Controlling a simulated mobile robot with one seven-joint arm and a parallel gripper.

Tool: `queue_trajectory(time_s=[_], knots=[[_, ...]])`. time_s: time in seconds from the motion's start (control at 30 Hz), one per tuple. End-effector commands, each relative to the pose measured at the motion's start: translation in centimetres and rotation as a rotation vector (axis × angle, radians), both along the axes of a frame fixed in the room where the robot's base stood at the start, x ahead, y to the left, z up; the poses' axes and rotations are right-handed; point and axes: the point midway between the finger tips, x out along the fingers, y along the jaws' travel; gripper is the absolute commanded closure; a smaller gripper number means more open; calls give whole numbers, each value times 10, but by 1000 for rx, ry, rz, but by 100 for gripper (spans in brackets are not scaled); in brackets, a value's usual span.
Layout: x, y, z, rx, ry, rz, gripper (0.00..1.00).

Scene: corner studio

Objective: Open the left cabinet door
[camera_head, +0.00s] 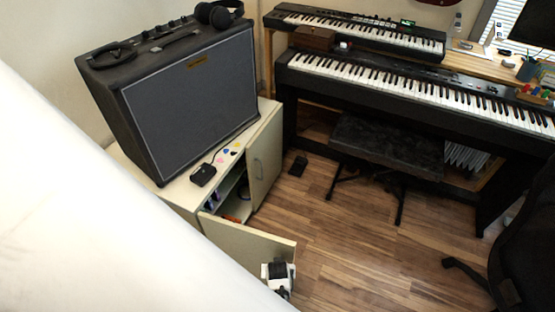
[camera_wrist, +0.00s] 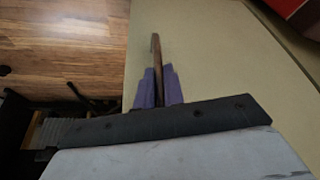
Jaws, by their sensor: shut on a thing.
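The cream cabinet (camera_head: 178,190) stands below the amplifier. Its left door (camera_head: 240,240) is swung well out from the front, and the shelves inside show through the gap. The right door (camera_head: 264,163), with a small handle, looks closed or nearly so. My gripper (camera_head: 281,271) is at the free end of the left door. In the wrist view my gripper's purple fingers (camera_wrist: 159,88) are closed around the thin brown handle (camera_wrist: 155,50), against the cream door panel (camera_wrist: 215,60). The head view does not show the handle in the grip.
A black amplifier (camera_head: 190,90) sits on the cabinet with headphones (camera_head: 218,13) on top. A bench (camera_head: 385,147) stands under the keyboard (camera_head: 420,88) to the right. A black chair (camera_head: 525,250) is at the right edge. Wood floor (camera_head: 345,245) lies clear between door and chair.

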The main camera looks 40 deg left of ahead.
Motion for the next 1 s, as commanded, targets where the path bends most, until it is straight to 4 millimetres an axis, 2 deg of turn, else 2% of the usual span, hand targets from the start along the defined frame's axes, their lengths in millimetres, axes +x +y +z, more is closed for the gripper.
queue_trajectory(time_s=[0.33, 0.37, 0.53, 0.83, 1.0], knots=[[0, 1, 1, 0, -1, 4, 100], [0, 1, 1, 0, -1, 4, 89], [0, 1, 0, 0, -1, 3, 68], [0, 0, 2, 0, 0, 1, 68], [3, 1, 18, 0, -1, 1, 68]])
